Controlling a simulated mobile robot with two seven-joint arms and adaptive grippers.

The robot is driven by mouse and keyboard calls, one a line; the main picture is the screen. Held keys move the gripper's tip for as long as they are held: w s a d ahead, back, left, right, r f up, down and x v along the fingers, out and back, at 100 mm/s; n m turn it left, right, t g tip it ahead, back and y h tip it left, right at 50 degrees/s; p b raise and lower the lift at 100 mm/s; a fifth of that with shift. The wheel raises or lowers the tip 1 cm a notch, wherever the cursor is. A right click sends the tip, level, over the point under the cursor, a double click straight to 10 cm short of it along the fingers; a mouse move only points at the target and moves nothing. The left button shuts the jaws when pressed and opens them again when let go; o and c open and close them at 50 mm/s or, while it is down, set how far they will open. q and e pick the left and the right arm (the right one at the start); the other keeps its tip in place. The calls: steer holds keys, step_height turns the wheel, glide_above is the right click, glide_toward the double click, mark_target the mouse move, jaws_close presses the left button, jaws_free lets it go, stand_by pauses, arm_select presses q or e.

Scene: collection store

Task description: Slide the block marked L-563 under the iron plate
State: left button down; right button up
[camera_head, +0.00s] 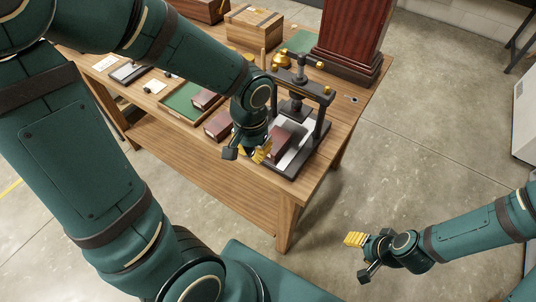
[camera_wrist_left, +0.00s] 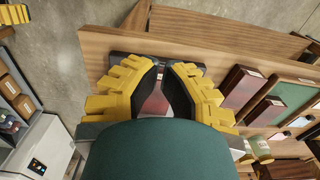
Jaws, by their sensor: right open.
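A book press (camera_head: 326,95) stands near the table's right end. Its dark iron plate (camera_head: 291,109) hangs from the central screw above a pale bed (camera_head: 302,150). A dark red-brown block (camera_head: 281,138) lies on the front part of the bed; no marking is readable. My left gripper (camera_head: 246,154) is close beside this block, at its near left. In the left wrist view, dark red shows between the yellow-and-black fingers (camera_wrist_left: 162,85); I cannot tell whether they grip it. My right gripper (camera_head: 360,257) is open and empty over the floor, away from the table.
Two more red-brown blocks (camera_head: 218,125) (camera_head: 205,98) lie left of the press by a green-lined tray (camera_head: 181,103). A wooden box (camera_head: 253,25) and a tall red-brown case (camera_head: 350,35) stand behind.

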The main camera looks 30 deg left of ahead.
mark_target(281, 137)
arm_select(q)
steer(key=w+f+b, duration=0.1)
steer(key=f, duration=0.2)
steer(key=w+f+b, duration=0.1)
steer(key=f, duration=0.2)
steer(key=f+b, duration=0.1)
steer(key=f, duration=0.2)
steer(key=shift+w+f, duration=0.4)
steer(key=shift+w+d, duration=0.15)
steer(key=shift+w, duration=0.4)
steer(key=shift+w, duration=0.1)
steer(key=w, duration=0.8)
steer(key=shift+w+d+p, duration=0.35)
steer(key=shift+w, duration=0.05)
steer(key=shift+s, duration=0.1)
